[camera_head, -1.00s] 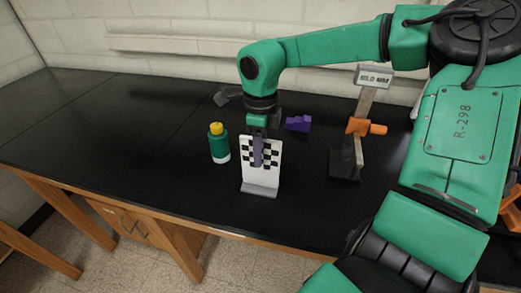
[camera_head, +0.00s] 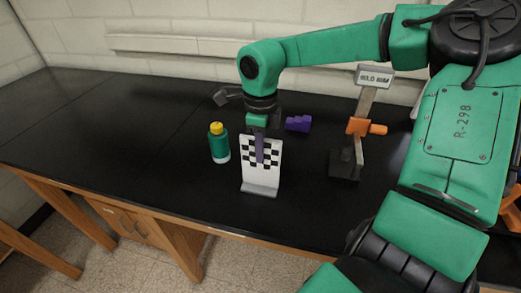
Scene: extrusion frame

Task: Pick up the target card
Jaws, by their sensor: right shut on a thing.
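The target card (camera_head: 260,178) is a white upright panel with a black-and-white checker pattern and a grey foot. It stands near the front of the black table. My right gripper (camera_head: 260,150) reaches down from above at the card's top edge, with a purple finger in front of the checker pattern. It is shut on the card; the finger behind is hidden. Whether the card's foot touches the table is hard to tell. My left gripper is not in view.
A green bottle with a yellow cap (camera_head: 219,143) stands just left of the card. A purple block (camera_head: 298,123) lies behind it to the right. A post with an orange clamp (camera_head: 362,127) and a sign (camera_head: 375,76) stands further right. The left of the table (camera_head: 100,130) is clear.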

